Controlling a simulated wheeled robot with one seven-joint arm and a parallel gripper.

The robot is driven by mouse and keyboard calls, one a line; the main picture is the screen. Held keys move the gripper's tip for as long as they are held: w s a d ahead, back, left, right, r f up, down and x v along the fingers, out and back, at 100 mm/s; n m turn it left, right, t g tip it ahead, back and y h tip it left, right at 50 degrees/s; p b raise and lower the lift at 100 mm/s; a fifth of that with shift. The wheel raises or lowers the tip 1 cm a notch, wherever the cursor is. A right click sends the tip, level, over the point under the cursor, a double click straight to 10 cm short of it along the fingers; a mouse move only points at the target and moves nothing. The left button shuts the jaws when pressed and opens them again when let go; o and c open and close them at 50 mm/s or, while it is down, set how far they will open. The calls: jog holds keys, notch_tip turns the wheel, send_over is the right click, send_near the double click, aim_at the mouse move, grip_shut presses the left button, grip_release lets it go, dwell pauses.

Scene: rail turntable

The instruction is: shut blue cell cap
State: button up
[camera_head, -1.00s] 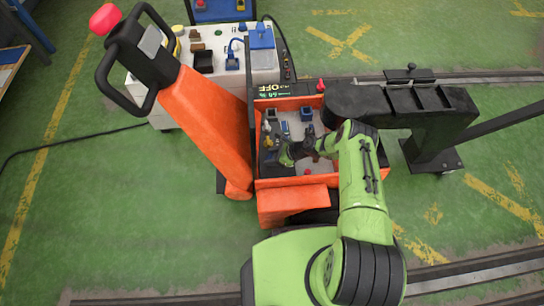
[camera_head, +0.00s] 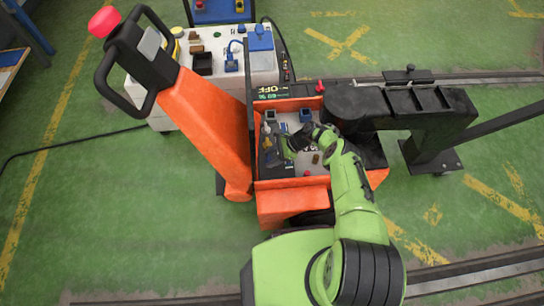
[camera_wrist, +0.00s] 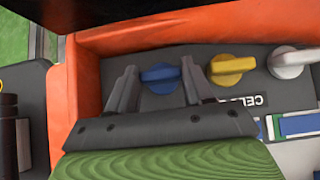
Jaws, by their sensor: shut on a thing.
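The blue cell cap (camera_wrist: 160,79) is a knob with a raised grip bar on the dark panel in the wrist view. The bar lies roughly crosswise in the picture. My gripper (camera_wrist: 159,68) has one finger on each side of it and is shut on it. A yellow cap (camera_wrist: 232,64) and a white cap (camera_wrist: 291,61) stand in a row to its right. A "CELL" label (camera_wrist: 243,99) shows partly below the yellow cap. In the head view my gripper and wrist are over the orange truck's compartment, and I cannot make out the blue cap there.
The orange compartment wall (camera_wrist: 88,85) runs close to the left of my gripper and behind the caps. In the head view the truck's tiller (camera_head: 140,60) rises at left and a black arm-like structure (camera_head: 420,105) stands at right.

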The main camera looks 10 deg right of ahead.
jog(key=o, duration=0.8)
jog(key=shift+c, duration=0.2)
jog(key=p+v, duration=0.4)
jog(key=v, duration=1.1)
jog(key=shift+d+r, duration=0.25)
